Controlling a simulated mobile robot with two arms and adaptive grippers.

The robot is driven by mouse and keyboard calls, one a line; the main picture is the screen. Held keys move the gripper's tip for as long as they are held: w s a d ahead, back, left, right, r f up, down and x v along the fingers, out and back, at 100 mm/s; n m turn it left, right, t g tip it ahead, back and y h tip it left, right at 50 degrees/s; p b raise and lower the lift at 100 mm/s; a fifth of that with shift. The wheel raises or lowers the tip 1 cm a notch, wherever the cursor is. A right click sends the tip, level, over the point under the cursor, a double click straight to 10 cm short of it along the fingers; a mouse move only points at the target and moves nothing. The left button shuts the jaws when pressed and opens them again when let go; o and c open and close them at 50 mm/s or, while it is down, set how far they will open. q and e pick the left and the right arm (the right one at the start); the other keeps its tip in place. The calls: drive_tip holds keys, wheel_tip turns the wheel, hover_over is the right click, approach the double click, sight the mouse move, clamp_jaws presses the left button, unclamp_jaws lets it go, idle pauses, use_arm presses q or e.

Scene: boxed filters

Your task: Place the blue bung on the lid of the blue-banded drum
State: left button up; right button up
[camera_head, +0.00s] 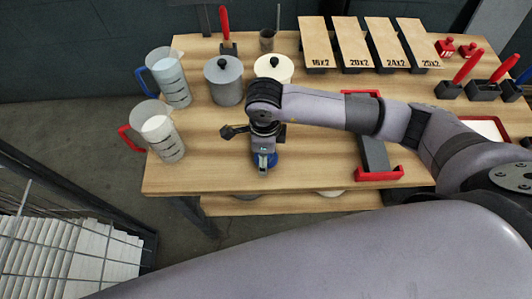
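My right arm comes in from the right over the wooden table, and its gripper (264,160) points down near the front edge. I cannot make out a blue-banded drum. A grey lidded pot (226,88) and a cream lidded pot (274,66) stand behind the gripper; the arm partly covers the cream one. My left gripper is not in view.
A blue-handled jug (172,80) and a red-handled jug (160,137) stand at the table's left. Several labelled boxes (354,54) stand at the back. Red-handled tools (466,70) are at right. A grey tray with red ends (376,157) lies right of the gripper.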

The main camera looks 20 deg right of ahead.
drive_tip(key=c, duration=1.1)
drive_tip(key=shift+r, duration=0.1)
